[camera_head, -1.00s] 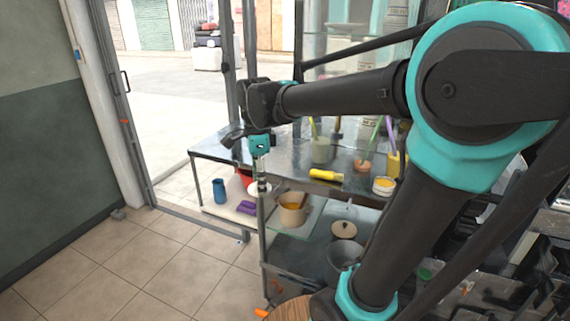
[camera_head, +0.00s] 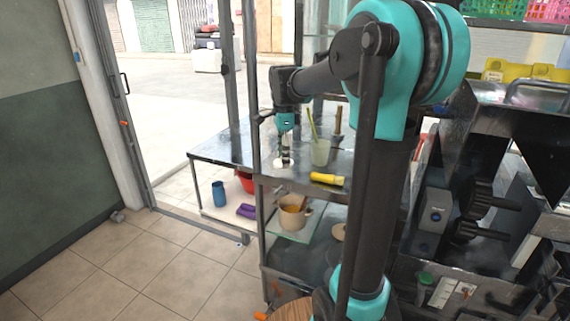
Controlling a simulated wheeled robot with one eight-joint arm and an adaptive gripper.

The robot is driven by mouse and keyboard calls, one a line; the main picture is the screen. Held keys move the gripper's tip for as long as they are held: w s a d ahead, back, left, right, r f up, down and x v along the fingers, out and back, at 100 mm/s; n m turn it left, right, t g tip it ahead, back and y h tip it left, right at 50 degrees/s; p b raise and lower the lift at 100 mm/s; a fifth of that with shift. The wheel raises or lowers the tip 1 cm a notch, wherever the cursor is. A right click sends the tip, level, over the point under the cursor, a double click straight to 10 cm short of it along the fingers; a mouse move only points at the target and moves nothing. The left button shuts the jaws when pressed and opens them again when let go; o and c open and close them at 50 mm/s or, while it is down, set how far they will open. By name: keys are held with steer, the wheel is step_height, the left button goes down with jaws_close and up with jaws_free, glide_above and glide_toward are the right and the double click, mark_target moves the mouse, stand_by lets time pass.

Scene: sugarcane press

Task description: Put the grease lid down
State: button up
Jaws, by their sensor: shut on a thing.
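My gripper (camera_head: 283,157) points down over the steel table (camera_head: 222,148), near its left part. It is shut on a small whitish piece, which I take to be the grease lid (camera_head: 279,163). The lid shows just at the fingertips, close to the table top. I cannot tell whether it touches the table. The grease jar is not visible now; my arm covers that part of the table.
A pale green cup (camera_head: 320,152) with sticks stands right of my gripper. A yellow torch-like object (camera_head: 327,179) lies at the table's front edge. Below are a pot (camera_head: 293,213), a blue cup (camera_head: 218,194), a purple item (camera_head: 246,211) and a red bowl (camera_head: 246,181).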

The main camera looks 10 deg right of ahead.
steer(key=shift+w+d, duration=0.35)
steer(key=shift+w, duration=0.1)
steer(key=shift+f, duration=1.8)
steer(key=o, duration=0.7)
steer(key=shift+f, duration=0.1)
steer(key=shift+o, duration=0.2)
step_height(320, 180, up, 12)
